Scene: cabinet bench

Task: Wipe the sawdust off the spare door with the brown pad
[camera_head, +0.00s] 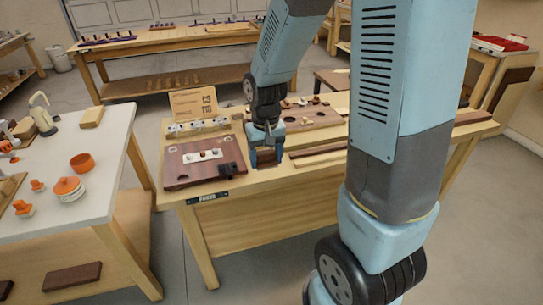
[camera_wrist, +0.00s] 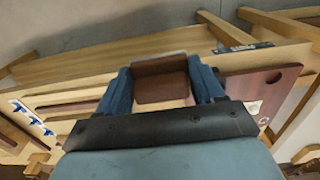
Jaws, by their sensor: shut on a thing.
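My gripper (camera_head: 266,150) is over the near bench, its jaws closed on the brown pad (camera_head: 267,158). In the wrist view the brown pad (camera_wrist: 160,82) sits between my two blue fingers (camera_wrist: 163,88). A flat reddish-brown board (camera_head: 193,174), which looks like the spare door, lies on the bench to the left of my gripper. Part of the board shows at the right of the wrist view (camera_wrist: 262,84). The pad is beside the board; I cannot tell whether it touches the bench. I cannot clearly make out sawdust on the board.
Another brown board (camera_head: 312,117) lies to the right. A white table (camera_head: 100,165) stands at left.

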